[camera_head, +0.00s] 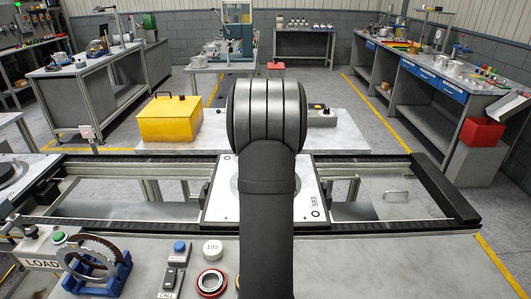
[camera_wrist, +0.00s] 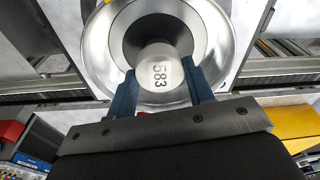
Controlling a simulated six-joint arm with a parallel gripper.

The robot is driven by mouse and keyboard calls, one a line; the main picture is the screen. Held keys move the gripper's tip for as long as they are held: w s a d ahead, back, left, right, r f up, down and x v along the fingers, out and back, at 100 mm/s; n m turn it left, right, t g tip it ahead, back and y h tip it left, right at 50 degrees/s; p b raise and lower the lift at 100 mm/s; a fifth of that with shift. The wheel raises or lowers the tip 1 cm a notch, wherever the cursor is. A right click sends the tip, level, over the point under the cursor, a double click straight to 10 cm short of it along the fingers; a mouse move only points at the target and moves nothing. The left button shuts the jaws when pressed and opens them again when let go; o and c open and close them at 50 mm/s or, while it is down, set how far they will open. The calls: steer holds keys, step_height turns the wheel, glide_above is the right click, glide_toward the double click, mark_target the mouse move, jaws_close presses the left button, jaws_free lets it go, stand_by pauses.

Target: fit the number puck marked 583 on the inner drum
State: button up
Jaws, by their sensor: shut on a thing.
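My gripper (camera_wrist: 160,82) shows in the wrist view, its two blue fingers closed on the sides of a white round puck (camera_wrist: 160,74) marked 583. Beyond the puck is a shiny metal drum (camera_wrist: 97,48) with a grey ring and a dark centre inside it. The puck appears in front of the dark centre; I cannot tell whether they touch. In the head view my arm hides the gripper, the puck and most of the drum. The white pallet plate (camera_head: 305,187) under the drum shows on either side of my arm, with small print at its right.
The pallet sits across dark conveyor rails (camera_head: 400,224). On the front bench are another white puck (camera_head: 212,246), a red-rimmed ring (camera_head: 211,283), a blue button (camera_head: 179,247) and a toothed ring in a blue stand (camera_head: 97,270). A yellow box (camera_head: 169,122) stands behind.

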steer(key=shift+f, duration=0.4)
steer(key=shift+f, duration=0.2)
steer(key=shift+f, duration=0.45)
steer(key=o, duration=0.9)
steer(key=shift+o, duration=0.2)
steer(key=shift+r, duration=0.15)
step_height(320, 180, up, 13)
steer(key=s, duration=0.1)
steer(key=shift+s+d, duration=0.2)
